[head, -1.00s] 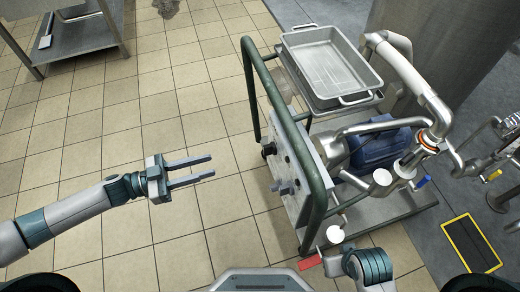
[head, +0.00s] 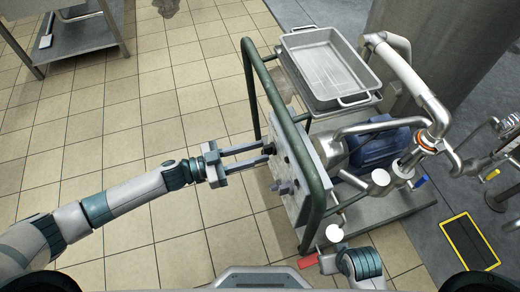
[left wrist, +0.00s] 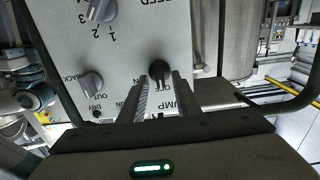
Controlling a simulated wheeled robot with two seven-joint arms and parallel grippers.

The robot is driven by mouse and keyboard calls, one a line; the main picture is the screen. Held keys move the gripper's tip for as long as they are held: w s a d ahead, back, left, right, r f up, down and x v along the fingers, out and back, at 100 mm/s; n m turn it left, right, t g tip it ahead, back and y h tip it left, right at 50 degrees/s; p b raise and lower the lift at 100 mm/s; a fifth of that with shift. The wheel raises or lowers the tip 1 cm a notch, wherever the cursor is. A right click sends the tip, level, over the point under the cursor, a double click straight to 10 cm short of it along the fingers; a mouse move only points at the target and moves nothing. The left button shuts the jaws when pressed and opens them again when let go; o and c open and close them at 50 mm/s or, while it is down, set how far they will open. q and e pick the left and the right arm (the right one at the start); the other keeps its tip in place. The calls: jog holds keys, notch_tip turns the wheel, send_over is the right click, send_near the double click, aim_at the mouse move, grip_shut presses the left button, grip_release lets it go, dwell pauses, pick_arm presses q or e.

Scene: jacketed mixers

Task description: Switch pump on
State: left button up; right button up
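The pump cart (head: 320,190) has a green tube frame and a grey control panel (head: 296,208) on its left side. My left gripper (head: 268,155) is open at the panel. In the left wrist view its fingers (left wrist: 160,92) stand on either side of the black knob, with gaps visible; I cannot tell whether either touches it. My right arm shows at the bottom, but its gripper is not visible.
A metal tray (head: 332,68) tops the cart. A red handle (head: 310,261) lies near my right arm.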

pick_arm(q)
jog(key=shift+x, duration=0.85)
grip_shut()
